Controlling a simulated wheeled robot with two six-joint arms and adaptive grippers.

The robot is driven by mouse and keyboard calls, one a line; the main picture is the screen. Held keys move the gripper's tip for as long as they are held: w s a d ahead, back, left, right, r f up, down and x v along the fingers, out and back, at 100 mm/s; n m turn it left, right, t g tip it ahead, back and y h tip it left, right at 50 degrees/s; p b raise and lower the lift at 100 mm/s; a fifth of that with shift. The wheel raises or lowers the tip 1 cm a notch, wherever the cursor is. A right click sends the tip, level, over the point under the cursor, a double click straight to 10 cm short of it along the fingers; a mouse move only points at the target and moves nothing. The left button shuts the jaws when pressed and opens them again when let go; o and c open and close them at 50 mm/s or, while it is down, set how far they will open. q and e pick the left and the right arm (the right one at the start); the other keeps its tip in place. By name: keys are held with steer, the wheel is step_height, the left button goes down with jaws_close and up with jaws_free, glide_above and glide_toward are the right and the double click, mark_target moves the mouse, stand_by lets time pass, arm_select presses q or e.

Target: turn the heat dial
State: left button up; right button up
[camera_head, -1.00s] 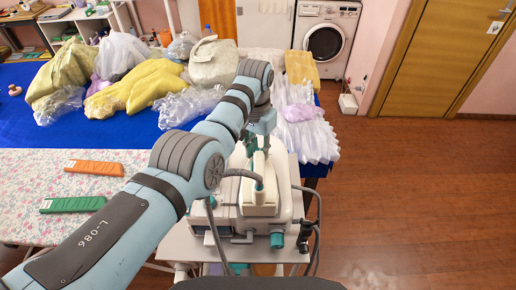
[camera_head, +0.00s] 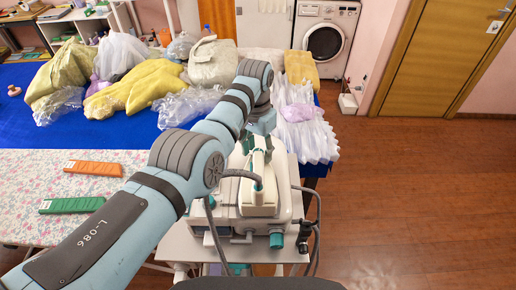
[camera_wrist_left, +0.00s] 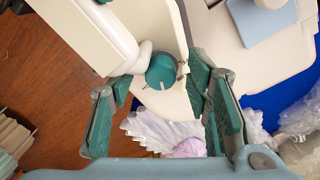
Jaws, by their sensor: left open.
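The heat dial (camera_wrist_left: 162,72) is a round teal knob with a pale mark, on a cream face with small markings around it, in the left wrist view. My left gripper (camera_wrist_left: 158,92) is open, with its green-padded fingers on either side of the dial and apart from it. In the head view, my left gripper (camera_head: 262,122) is over the far side of the cream steam station (camera_head: 228,222), partly hidden by its own arm. I cannot make out the dial in the head view. My right gripper is not in view.
A cream iron (camera_head: 260,190) rests on the station, with grey hoses beside it. A teal knob (camera_head: 276,240) is on the station's near side. White wrapped garments (camera_head: 305,135) lie behind it on the blue table (camera_head: 130,137). The floor to the right is clear.

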arm_select(q)
step_height(320, 180, up, 12)
steer(key=shift+a, duration=0.15)
steer(key=shift+w, duration=0.1)
